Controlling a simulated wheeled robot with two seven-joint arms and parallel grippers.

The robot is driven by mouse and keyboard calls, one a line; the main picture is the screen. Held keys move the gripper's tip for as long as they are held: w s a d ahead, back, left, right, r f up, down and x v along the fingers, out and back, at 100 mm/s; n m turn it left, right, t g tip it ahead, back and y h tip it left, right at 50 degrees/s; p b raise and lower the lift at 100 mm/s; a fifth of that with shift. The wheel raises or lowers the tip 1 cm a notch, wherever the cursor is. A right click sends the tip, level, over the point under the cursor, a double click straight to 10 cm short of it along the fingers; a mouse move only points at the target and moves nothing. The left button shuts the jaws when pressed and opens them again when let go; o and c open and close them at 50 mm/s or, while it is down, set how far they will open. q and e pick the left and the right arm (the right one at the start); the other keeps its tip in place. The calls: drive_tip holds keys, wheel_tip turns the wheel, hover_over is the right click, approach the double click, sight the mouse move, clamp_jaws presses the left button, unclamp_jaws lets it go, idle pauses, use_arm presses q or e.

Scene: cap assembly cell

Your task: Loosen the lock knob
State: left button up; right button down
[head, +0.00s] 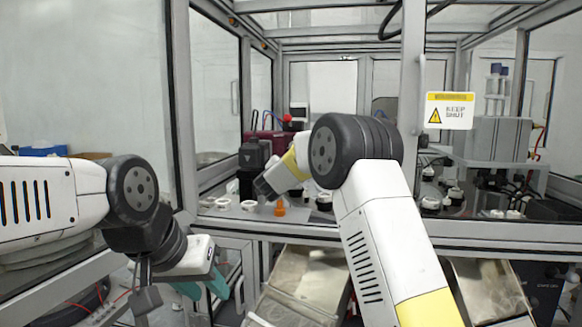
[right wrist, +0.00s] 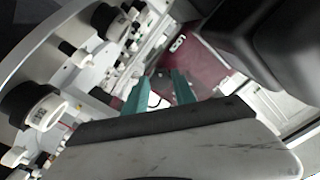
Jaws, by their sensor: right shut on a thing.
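My right arm reaches into the cell in the head view, and its own bulk hides its fingertips there. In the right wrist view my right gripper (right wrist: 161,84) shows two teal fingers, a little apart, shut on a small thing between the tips. I take it for the lock knob (right wrist: 156,100), which is mostly hidden; only a pale bit with a dark curved line shows. I cannot tell how far it is turned. My left gripper (head: 204,288) hangs low outside the cell in the head view. Its teal fingers are apart and empty.
Black-and-white round parts (right wrist: 35,108) stand on a pale plate at the left of the right wrist view. An orange piece (head: 280,208) stands on the cell bench. A post with a warning sign (head: 450,111) rises right of my right arm. Metal chutes (head: 305,285) slope below the bench.

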drive_tip(key=shift+f+n, duration=0.1)
drive_tip(key=shift+n, duration=0.5)
drive_tip(key=c, duration=1)
unclamp_jaws()
drive_tip(key=shift+c, duration=0.2)
drive_tip(key=s+a, duration=0.1)
drive_tip(key=s, duration=0.6)
drive_tip(key=shift+s+a, duration=0.3)
drive_tip(key=shift+s, duration=0.05)
